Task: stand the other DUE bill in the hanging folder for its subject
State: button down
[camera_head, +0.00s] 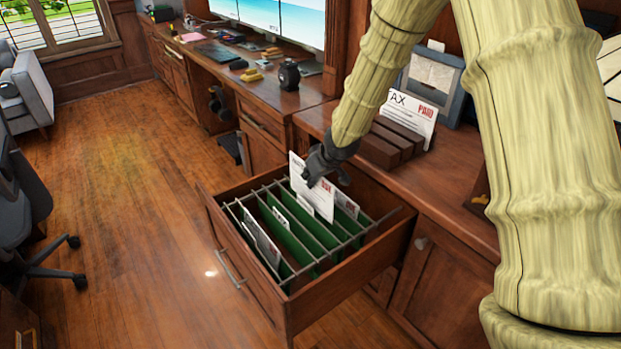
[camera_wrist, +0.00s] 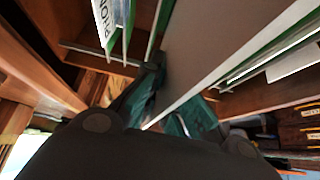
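My gripper (camera_head: 328,170) is over the open drawer (camera_head: 237,268), shut on a white bill (camera_head: 310,193) with a red DUE mark. The bill is upright, slightly tilted, its lower edge down near the folders; I cannot tell whether it is inside one. In the wrist view the bill (camera_wrist: 205,45) runs between my dark fingers (camera_wrist: 172,105). Green hanging folders (camera_head: 315,240) hang on rails in the drawer. Another paper with red print (camera_head: 347,205) stands at the drawer's right rear.
White papers (camera_head: 262,243) stand in the left folders. A wooden sorter (camera_head: 388,143) on the counter holds a TAX bill marked PAID (camera_head: 411,112). A grey-blue framed holder (camera_head: 432,78) stands behind.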

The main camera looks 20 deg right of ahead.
notch_tip(320, 180, down, 2)
jog(key=shift+f+b, duration=0.1)
jog(key=shift+b, duration=0.75)
jog(key=shift+f+b, duration=0.95)
jog(key=shift+f, duration=1.15)
jog(key=c, duration=1.6)
grip_release()
jog(key=shift+o, duration=0.2)
jog(key=shift+v, duration=6.05)
